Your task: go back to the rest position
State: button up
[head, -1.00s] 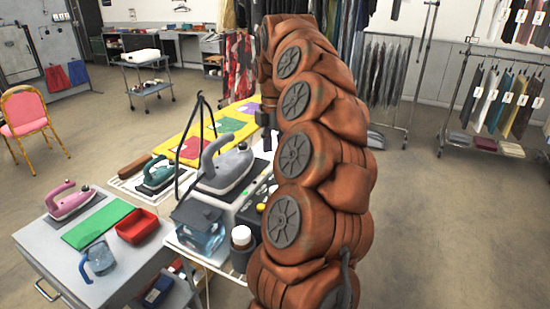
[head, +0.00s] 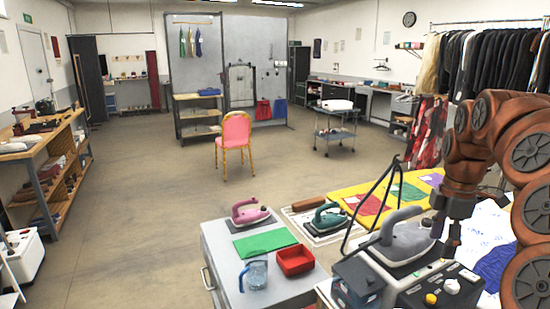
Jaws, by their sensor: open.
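My arm comes in from the right edge of the head view, bent over at the top. My gripper (head: 446,240) hangs pointing down at its end, dark and small in the picture. It is open, and I see nothing held in it. It is just right of the large grey iron (head: 402,240) on the steam station (head: 425,287); I cannot tell how high it is above the board or whether it touches anything. Part of the ironing area behind my arm is hidden.
A grey cabinet (head: 222,268) holds a pink iron (head: 249,212), green cloth (head: 264,243), red tray (head: 295,260) and blue jug (head: 254,275). A teal iron (head: 328,216) stands beside the yellow cloth (head: 347,193). A pink chair (head: 234,132) stands on otherwise open floor left of centre.

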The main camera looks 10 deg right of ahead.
jog(key=s+a+f+m, duration=0.15)
jog(key=s+a, duration=0.25)
jog(key=a, duration=0.5)
jog(key=s+a+f+m, duration=0.1)
jog(key=s+a+m, duration=0.2)
jog(key=a, duration=0.6)
jog(key=s+a+f+m+g, duration=0.1)
jog(key=s+a+f+m, duration=0.3)
jog(key=s, duration=0.5)
jog(key=s+a+f+m+g, duration=0.1)
jog(key=s+a+f+m, duration=0.2)
jog(key=s+f+m, duration=0.3)
jog(key=s, duration=0.3)
jog(key=shift+a+f, duration=0.3)
jog(key=shift+a, duration=0.1)
